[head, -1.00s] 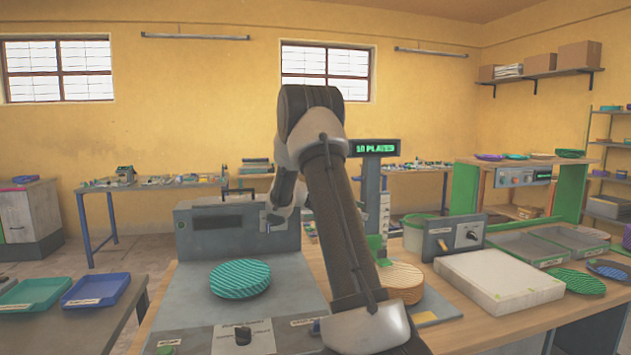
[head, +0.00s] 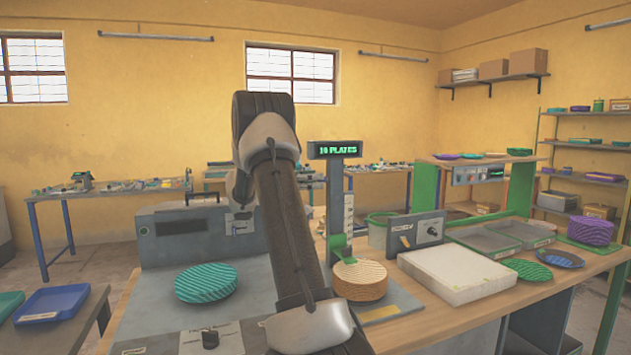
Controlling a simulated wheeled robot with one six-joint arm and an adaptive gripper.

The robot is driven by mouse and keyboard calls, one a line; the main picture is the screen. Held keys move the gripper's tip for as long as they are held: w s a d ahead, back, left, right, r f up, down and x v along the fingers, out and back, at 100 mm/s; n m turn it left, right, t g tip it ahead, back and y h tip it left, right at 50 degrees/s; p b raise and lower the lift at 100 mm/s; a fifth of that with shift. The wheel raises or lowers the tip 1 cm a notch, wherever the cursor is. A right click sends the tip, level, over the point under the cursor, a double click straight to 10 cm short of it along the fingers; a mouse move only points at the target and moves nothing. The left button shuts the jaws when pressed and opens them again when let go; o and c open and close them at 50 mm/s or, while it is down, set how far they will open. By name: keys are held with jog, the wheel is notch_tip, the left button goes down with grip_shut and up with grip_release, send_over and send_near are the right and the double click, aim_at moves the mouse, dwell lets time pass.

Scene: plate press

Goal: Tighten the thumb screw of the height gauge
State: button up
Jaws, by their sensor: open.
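The height gauge stands right of my arm in the head view. I take it to be the upright post (head: 335,195) with a pale scale strip (head: 348,215) and a green slider (head: 338,245). The slider sits low on the post, just above a round stack of tan ribbed plates (head: 360,279). The thumb screw is too small or hidden to make out. My arm rises in front of the bench and bends forward and down at the elbow. My wrist shows in part left of the arm link.
A grey press unit (head: 165,235) with a teal plate stack (head: 206,283) stands left. A display (head: 334,149) reads "10 PLATES".

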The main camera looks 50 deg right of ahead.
jog(key=shift+s+d, duration=0.35)
jog(key=shift+d, duration=0.2)
jog(key=shift+c, duration=0.4)
jog(key=c, duration=0.9)
jog(key=shift+c, duration=0.2)
